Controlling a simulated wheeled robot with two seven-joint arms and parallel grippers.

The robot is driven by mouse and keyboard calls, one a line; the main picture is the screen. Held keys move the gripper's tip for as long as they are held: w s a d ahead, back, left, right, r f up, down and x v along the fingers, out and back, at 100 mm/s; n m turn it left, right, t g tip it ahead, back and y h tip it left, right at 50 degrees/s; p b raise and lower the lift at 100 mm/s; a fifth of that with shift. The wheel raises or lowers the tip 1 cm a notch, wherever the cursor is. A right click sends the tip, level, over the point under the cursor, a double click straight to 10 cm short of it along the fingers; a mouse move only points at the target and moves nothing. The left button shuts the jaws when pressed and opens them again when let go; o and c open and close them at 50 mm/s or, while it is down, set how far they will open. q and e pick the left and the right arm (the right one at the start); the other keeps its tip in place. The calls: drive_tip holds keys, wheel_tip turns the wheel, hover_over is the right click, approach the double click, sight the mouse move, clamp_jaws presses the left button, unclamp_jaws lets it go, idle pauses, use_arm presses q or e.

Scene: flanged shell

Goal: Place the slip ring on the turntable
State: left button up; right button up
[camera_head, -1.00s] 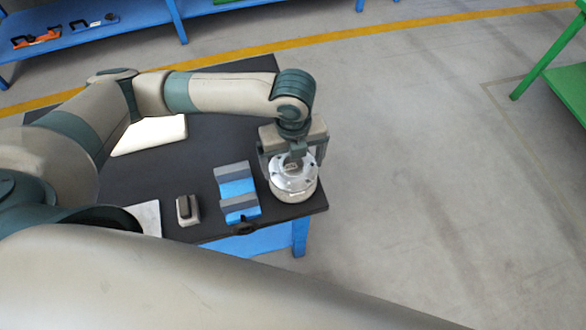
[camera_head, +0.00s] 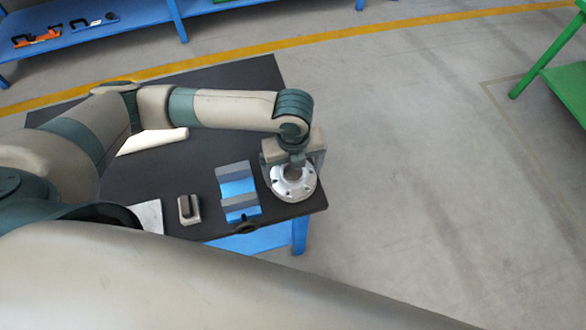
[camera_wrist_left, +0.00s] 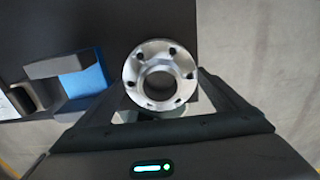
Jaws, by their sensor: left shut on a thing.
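The slip ring, a silver flanged ring with a round centre hole and several bolt holes (camera_head: 294,190), is over the right front corner of the black table in the head view. It faces the camera in the left wrist view (camera_wrist_left: 137,72). My left gripper (camera_head: 293,163) points down and is shut on it, with a finger on either side (camera_wrist_left: 160,98). I cannot make out the turntable apart from the ring. What lies beneath the ring is mostly hidden, and I cannot tell whether they touch. My right gripper is not in view.
Grey V-shaped blocks on a blue base (camera_head: 238,188) stand just left of the ring. A beige slotted block (camera_head: 189,210) is farther left. The black table's (camera_head: 220,150) right edge is close to the ring, with open floor beyond. A green table (camera_head: 567,85) is far right.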

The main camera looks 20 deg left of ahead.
sight(293, 176)
use_arm(q)
drive_tip(key=o, duration=1.6)
drive_tip(key=shift+o, duration=0.2)
drive_tip(key=shift+r, duration=0.1)
drive_tip(key=shift+r, duration=0.55)
wheel_tip(293, 176, up, 11)
drive_tip(key=b, duration=0.2)
drive_tip(key=shift+b, duration=0.3)
